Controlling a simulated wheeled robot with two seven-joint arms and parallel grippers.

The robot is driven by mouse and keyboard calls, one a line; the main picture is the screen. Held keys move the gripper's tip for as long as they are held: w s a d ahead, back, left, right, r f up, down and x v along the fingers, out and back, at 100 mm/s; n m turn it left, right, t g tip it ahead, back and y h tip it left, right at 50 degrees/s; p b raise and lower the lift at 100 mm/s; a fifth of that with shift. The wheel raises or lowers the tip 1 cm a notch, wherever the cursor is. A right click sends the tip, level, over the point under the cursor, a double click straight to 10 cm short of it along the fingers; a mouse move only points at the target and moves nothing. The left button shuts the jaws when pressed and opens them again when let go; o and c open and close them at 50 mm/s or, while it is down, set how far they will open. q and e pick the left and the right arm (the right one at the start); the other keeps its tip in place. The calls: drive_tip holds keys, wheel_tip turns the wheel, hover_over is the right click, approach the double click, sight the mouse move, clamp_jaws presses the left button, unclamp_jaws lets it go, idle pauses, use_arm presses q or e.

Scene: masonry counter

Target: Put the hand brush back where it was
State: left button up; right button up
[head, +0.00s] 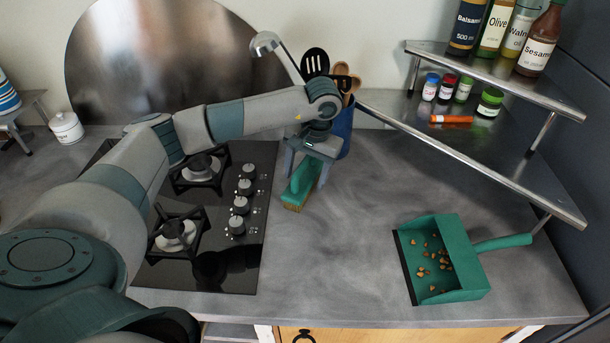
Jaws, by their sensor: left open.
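The hand brush (301,185), green with tan bristles, lies on the grey counter just right of the stove. My left gripper (305,170) points down over the brush, its fingers open on either side of the brush's far part. Whether the fingers touch it I cannot tell. The gripper body hides part of the brush. A green dustpan (460,250) lies on the counter at the right, with several brown crumbs (432,262) in it. My right gripper is not in view.
A black stove (215,225) with knobs lies left of the brush. A blue utensil holder (344,128) stands close behind the gripper. A metal corner shelf (480,150) carries spice jars and bottles. The counter between brush and dustpan is clear.

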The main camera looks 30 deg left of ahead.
sight(309, 178)
use_arm(q)
drive_tip(key=r+b, duration=0.1)
drive_tip(key=r, duration=0.3)
drive_tip(key=d+r+b, duration=0.1)
drive_tip(key=r, duration=0.1)
drive_tip(key=shift+w+b, duration=0.15)
drive_tip(key=shift+b, duration=0.15)
drive_tip(key=r, duration=0.3)
drive_tip(key=d+r, duration=0.1)
drive_tip(key=r, duration=0.1)
drive_tip(key=shift+r+b, duration=0.35)
drive_tip(key=shift+b, duration=0.05)
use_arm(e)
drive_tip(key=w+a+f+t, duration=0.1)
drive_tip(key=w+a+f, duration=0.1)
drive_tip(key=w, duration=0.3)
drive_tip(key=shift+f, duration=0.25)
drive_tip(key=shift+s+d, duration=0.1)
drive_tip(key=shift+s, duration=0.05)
